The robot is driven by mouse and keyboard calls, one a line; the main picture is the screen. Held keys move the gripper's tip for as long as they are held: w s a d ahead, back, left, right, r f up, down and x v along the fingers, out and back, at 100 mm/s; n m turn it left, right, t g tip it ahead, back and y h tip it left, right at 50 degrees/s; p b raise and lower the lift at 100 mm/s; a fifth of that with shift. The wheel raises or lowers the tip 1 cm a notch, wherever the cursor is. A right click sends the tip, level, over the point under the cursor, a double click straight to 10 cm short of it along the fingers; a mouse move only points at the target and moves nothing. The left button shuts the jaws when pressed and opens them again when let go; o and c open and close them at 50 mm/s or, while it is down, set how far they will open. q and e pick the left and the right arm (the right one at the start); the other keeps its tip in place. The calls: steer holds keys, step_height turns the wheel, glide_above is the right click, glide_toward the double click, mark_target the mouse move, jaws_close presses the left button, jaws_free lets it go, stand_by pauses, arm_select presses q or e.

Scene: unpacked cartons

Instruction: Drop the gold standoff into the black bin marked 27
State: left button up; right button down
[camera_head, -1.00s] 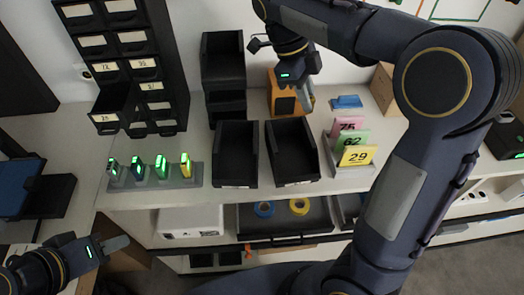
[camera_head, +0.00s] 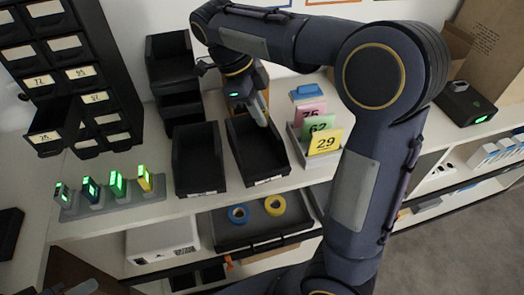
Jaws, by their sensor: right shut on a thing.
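Two open black bins stand side by side at the table's front: a left bin (camera_head: 198,185) and a right bin (camera_head: 273,173). Their front labels are too small to read, so I cannot tell which is marked 27. My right gripper (camera_head: 262,112) points down over the back part of the right bin. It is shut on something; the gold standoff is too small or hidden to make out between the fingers. Only a grey tip of my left gripper (camera_head: 82,288) shows at the bottom left edge; its opening cannot be judged.
A black drawer cabinet (camera_head: 95,55) with one drawer pulled out stands left. A rack of lit devices (camera_head: 110,205) is at front left. Coloured number cards (camera_head: 325,141) stand right of the bins. Stacked black bins (camera_head: 170,60) are behind. A shelf tray (camera_head: 265,232) below holds tape rolls.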

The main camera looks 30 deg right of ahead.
steer(key=c, duration=1.3)
jaws_free()
steer(key=p+v, duration=0.1)
steer(key=v, duration=0.7)
steer(key=s+f+n+t+y, duration=0.3)
steer(key=s+f+n, duration=0.3)
steer(key=s+n, duration=0.3)
steer(key=s+a+f+n+t+y, duration=0.1)
steer(key=s+f+n+t+y, duration=0.3)
steer(key=s+n, duration=0.6)
step_height(320, 180, down, 3)
steer(key=n+t, duration=0.2)
steer(key=n, duration=0.4)
steer(key=shift+s, duration=0.35)
